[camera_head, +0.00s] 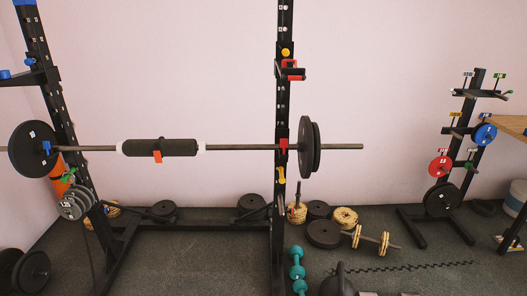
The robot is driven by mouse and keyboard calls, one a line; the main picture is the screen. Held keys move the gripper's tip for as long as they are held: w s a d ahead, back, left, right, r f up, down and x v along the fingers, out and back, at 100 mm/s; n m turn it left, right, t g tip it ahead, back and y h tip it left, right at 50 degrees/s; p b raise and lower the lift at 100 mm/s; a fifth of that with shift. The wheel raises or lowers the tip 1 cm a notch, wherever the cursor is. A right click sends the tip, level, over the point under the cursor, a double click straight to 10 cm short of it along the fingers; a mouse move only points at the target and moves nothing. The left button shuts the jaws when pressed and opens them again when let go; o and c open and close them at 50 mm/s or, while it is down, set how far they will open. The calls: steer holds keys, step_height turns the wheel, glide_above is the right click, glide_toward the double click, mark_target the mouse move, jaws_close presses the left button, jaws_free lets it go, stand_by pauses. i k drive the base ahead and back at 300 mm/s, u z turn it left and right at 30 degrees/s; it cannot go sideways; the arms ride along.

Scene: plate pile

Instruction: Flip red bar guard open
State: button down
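The right rack upright (283,110) stands near the middle of the view. A small red piece (284,145) sits on it where the barbell (240,147) crosses. Higher on the same upright, another red piece (291,66) sits with a black bracket. I cannot tell which red piece is the bar guard, nor whether it is open or shut. The barbell lies level across the rack, with a black pad (160,147) around its middle and black plates (305,146) at its right end. A blue piece (46,148) is at the left upright. My gripper is not in view.
A plate tree (461,150) with blue, red and black plates stands at the right, beside a wooden surface (510,121). Teal dumbbells (297,271), a kettlebell (338,283) and loose plates (323,233) lie on the floor right of the rack. Dark floor (200,265) inside the rack is clear.

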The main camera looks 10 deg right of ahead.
mark_target(284, 143)
steer(key=u, duration=0.3)
steer(key=k, duration=0.9)
steer(key=u, duration=0.3)
steer(key=i, duration=1.3)
steer(key=u, duration=0.9)
steer(key=i, duration=0.4)
steer(key=u, duration=0.15)
